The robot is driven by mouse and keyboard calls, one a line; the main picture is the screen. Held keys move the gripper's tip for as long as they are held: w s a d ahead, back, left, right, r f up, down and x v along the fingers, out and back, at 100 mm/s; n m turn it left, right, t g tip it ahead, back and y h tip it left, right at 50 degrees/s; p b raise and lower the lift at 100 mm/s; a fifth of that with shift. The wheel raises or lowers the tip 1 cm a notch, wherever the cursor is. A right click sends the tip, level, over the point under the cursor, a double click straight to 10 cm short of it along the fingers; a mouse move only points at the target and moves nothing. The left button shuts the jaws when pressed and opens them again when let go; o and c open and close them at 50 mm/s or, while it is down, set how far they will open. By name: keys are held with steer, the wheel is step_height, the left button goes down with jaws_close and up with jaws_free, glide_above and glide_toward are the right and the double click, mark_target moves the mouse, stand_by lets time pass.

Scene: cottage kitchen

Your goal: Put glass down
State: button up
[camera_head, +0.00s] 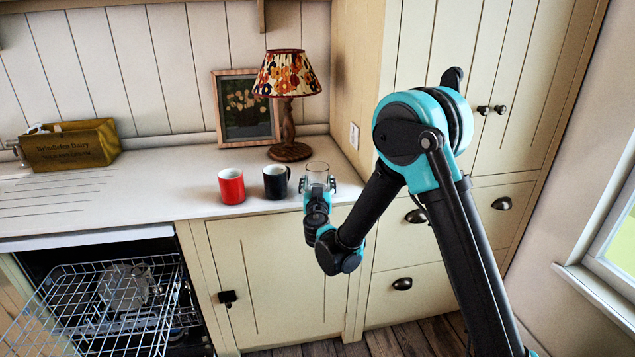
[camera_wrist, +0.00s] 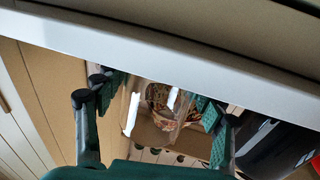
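A clear drinking glass (camera_head: 317,176) is upright at the worktop's front edge, to the right of the black mug. My gripper (camera_head: 317,186) is shut on the glass, one finger on each side. In the wrist view the glass (camera_wrist: 160,113) shows between the green finger pads of my gripper (camera_wrist: 163,103), and the patterned lampshade shows through it. The pale worktop (camera_head: 215,169) lies behind and around the glass in the head view. I cannot tell whether the glass base touches the worktop, as my gripper hides it.
The black mug (camera_head: 276,182) stands close to the left of the glass, with a red mug (camera_head: 231,187) beyond it. A table lamp (camera_head: 289,152) and a framed picture (camera_head: 246,110) stand behind. A wooden crate (camera_head: 72,147) is far left. An open dishwasher rack (camera_head: 95,310) lies below.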

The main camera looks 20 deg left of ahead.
steer(key=shift+o, duration=0.8)
steer(key=shift+r, duration=0.1)
steer(key=shift+s+d, duration=0.1)
steer(key=shift+s, duration=0.2)
steer(key=r+v, duration=0.1)
steer(key=v, duration=1)
steer(key=w+d+f+m+g+h, duration=0.1)
steer(key=w+d+m+g+h, duration=0.2)
steer(key=d, duration=1)
steer(key=w+d+f+h, duration=0.1)
steer(key=w+d+h, duration=0.3)
steer(key=d, duration=0.9)
steer(key=s+d+f+m+g+h, duration=0.1)
steer(key=s+d+f+g, duration=0.15)
steer(key=d, duration=0.45)
steer(key=s+d+f+m+g+h, duration=0.1)
steer(key=s+d+f+g+h, duration=0.1)
steer(key=s+d, duration=0.35)
steer(key=s+d+f+g+y, duration=0.1)
steer(key=s+d+f+g, duration=0.1)
steer(key=s, duration=0.6)
steer(key=s+d+f+n+g+y, duration=0.1)
steer(key=s+d+f+g+y, duration=0.1)
steer(key=s+d, duration=0.5)
steer(key=shift+s+f+g+y, duration=0.3)
steer(key=shift+s+f+g, duration=0.45)
steer(key=shift+f+g, duration=0.15)
